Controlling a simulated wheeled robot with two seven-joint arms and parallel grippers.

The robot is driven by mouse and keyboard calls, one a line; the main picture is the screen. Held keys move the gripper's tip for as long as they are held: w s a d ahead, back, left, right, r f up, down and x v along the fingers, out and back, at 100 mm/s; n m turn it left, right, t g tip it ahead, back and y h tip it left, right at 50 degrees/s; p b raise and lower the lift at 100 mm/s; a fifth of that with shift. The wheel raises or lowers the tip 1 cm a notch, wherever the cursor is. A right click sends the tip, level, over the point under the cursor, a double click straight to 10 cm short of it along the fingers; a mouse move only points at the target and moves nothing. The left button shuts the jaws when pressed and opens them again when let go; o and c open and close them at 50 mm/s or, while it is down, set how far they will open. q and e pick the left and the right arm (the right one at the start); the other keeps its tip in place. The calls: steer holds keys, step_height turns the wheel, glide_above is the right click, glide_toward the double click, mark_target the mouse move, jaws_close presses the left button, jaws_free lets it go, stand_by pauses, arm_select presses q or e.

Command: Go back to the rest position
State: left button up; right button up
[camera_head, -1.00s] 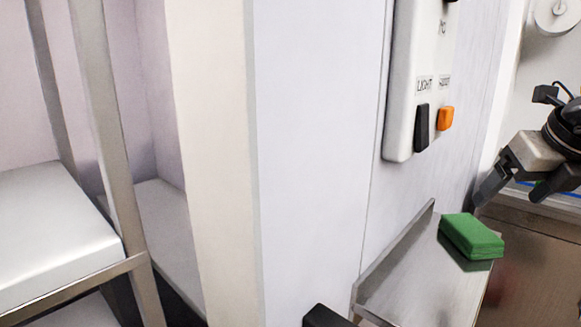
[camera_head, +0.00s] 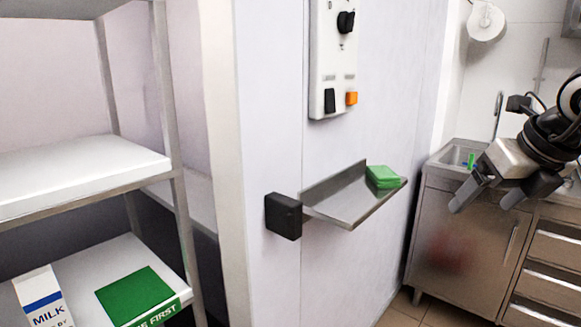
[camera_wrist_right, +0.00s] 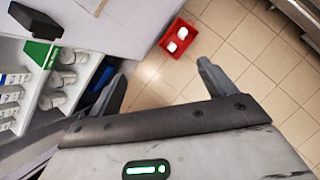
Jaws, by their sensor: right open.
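My right gripper (camera_head: 486,201) is at the right of the head view, in front of the steel sink cabinet. Its two dark fingers are spread, with nothing between them. It also shows in the right wrist view (camera_wrist_right: 162,84), open and empty above the tiled floor. The gripper is apart from the green sponge (camera_head: 382,177) on the small wall shelf (camera_head: 345,205). My left gripper is in neither view.
A metal rack with white shelves (camera_head: 75,165) stands at the left, holding a milk carton (camera_head: 43,298). A switch panel (camera_head: 322,60) and a black block (camera_head: 283,216) are on the white wall. A red crate (camera_wrist_right: 171,52) sits on the floor (camera_wrist_right: 225,50).

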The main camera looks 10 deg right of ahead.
steer(key=a+f+m+y, duration=0.1)
steer(key=a+f+y, duration=0.2)
steer(key=a+y, duration=0.45)
steer(key=a+f+m+t+y, duration=0.15)
steer(key=a+f+y, duration=0.3)
steer(key=a, duration=0.65)
steer(key=a+f+m+y, duration=0.2)
steer(key=a+f+y, duration=0.1)
steer(key=a+y, duration=0.5)
steer(key=w+d+f+m+t+h, duration=0.1)
steer(key=d+f+m+t+h, duration=0.2)
steer(key=f+m+t+h, duration=1.3)
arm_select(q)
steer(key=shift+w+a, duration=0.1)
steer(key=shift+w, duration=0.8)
arm_select(e)
steer(key=s+f+m+g+h, duration=0.1)
steer(key=s+f+m+g, duration=1.1)
steer(key=f+g, duration=0.1)
steer(key=shift+s+f, duration=0.25)
steer(key=shift+f, duration=0.4)
